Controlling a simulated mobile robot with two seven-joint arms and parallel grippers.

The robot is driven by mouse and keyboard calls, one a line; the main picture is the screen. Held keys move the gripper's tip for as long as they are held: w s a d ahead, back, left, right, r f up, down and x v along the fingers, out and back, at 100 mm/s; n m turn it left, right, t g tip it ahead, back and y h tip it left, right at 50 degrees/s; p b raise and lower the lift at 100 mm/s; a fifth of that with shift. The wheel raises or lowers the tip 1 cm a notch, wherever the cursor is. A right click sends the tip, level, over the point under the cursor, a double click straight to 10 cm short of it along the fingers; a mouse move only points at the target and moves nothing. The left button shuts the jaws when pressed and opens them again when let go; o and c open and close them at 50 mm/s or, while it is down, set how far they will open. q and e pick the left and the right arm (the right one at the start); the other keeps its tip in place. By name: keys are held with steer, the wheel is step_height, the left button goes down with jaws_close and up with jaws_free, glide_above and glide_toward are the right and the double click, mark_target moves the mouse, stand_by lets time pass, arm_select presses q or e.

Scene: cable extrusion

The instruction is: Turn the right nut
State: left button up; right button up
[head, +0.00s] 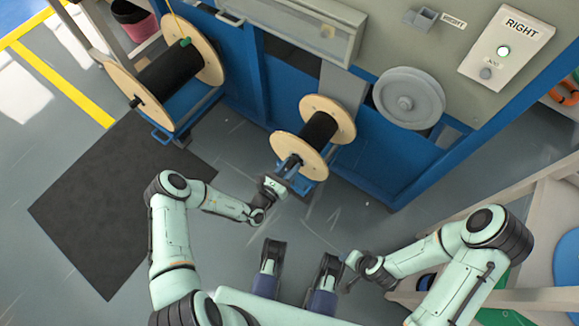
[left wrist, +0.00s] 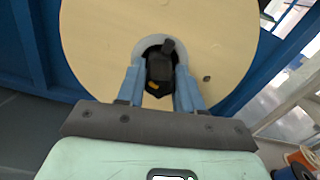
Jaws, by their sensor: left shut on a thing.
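The dark nut (left wrist: 160,70) sits at the centre of the wooden spool's flange (left wrist: 95,50). In the left wrist view, the two blue-grey fingers of my left gripper (left wrist: 160,92) stand on either side of the nut and are shut on it. In the head view my left gripper (head: 287,178) reaches the near end of the right-hand spool (head: 318,131), which is wound with black cable. The nut is too small and covered to make out there. My right gripper (head: 352,279) is low at right, away from the spool; its finger opening is unclear.
A larger spool (head: 172,72) of black cable stands at upper left. A dark mat (head: 105,205) lies on the floor.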

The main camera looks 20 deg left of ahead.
arm_select(q)
steer(key=shift+r, duration=0.15)
stand_by(0.5)
steer(key=o, duration=1)
steer(key=shift+s, duration=0.15)
steer(key=shift+p+v, duration=1.25)
steer(key=shift+v, duration=5.35)
arm_select(e)
steer(key=shift+g+y, duration=0.4)
steer(key=shift+g, duration=0.3)
steer(key=shift+s+a+r, duration=0.3)
steer(key=shift+s+r, duration=0.2)
steer(key=shift+s, duration=0.15)
steer(key=shift+s+a+r, duration=0.35)
steer(key=shift+s+r, duration=0.2)
steer(key=shift+s, duration=0.15)
steer(key=shift+s+a+r, duration=0.3)
steer(key=shift+s+r, duration=0.2)
steer(key=shift+s, duration=0.15)
